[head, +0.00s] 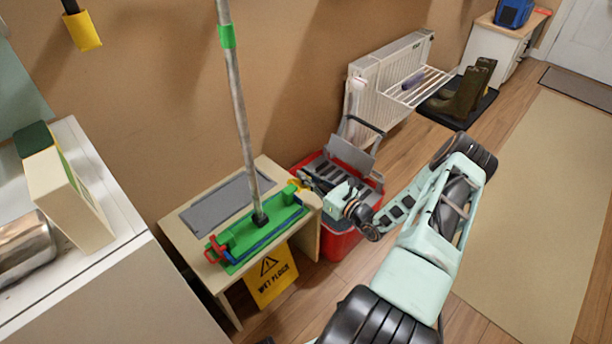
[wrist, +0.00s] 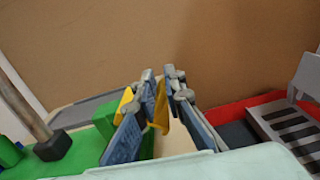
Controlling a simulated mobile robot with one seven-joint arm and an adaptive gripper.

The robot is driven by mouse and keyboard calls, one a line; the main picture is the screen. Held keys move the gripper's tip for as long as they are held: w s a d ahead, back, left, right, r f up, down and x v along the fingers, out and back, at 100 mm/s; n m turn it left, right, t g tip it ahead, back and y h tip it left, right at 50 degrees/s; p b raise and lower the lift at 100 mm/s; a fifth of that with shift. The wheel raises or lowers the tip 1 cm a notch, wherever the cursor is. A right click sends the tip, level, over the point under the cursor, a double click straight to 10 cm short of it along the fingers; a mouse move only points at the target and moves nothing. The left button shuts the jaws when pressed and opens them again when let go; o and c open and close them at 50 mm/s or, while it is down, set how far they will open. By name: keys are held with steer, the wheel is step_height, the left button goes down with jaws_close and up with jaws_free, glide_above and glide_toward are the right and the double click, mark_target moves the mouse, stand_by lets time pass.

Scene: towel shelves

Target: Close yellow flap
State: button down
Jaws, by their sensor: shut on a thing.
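The green mop head (head: 258,230) lies on a small beige table with its grey pole rising from it. The yellow flap (head: 294,185) is at its right end. In the wrist view the yellow flap (wrist: 161,106) shows between and beside the fingers. My gripper (head: 307,182) is at that end of the mop head, coming in from the right. In the wrist view my gripper (wrist: 163,82) is shut on the yellow flap. The fingers partly hide the flap, so its exact angle is unclear. A red flap (head: 214,248) sits at the left end.
A red bucket (head: 340,243) with a grey wringer stands right of the beige table (head: 181,237). A white radiator (head: 385,78) is behind. Open floor lies to the right.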

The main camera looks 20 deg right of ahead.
mark_target(306, 186)
steer(key=f+m, duration=0.1)
steer(key=m, duration=0.1)
steer(key=f+m+b, duration=0.1)
steer(key=m, duration=0.1)
steer(key=shift+d+f, duration=0.2)
steer(key=shift+f, duration=0.1)
steer(key=m, duration=0.1)
steer(key=f+m+b, duration=0.1)
steer(key=m, duration=0.2)
steer(key=shift+s+a+f, duration=0.1)
steer(key=shift+a+f, duration=0.2)
steer(key=shift+f, duration=0.1)
steer(key=shift+s+a+f+m+b, duration=0.1)
steer(key=shift+f+m+b, duration=0.1)
steer(key=shift+m, duration=0.35)
steer(key=shift+a+f+m+b, duration=0.1)
steer(key=shift+f+m, duration=0.05)
steer(key=shift+m, duration=0.4)
steer(key=shift+a+f, duration=0.1)
steer(key=shift+s+a+f, duration=0.1)
steer(key=shift+a, duration=0.1)
steer(key=c, duration=2.2)
jaws_free()
steer(key=shift+o, duration=0.4)
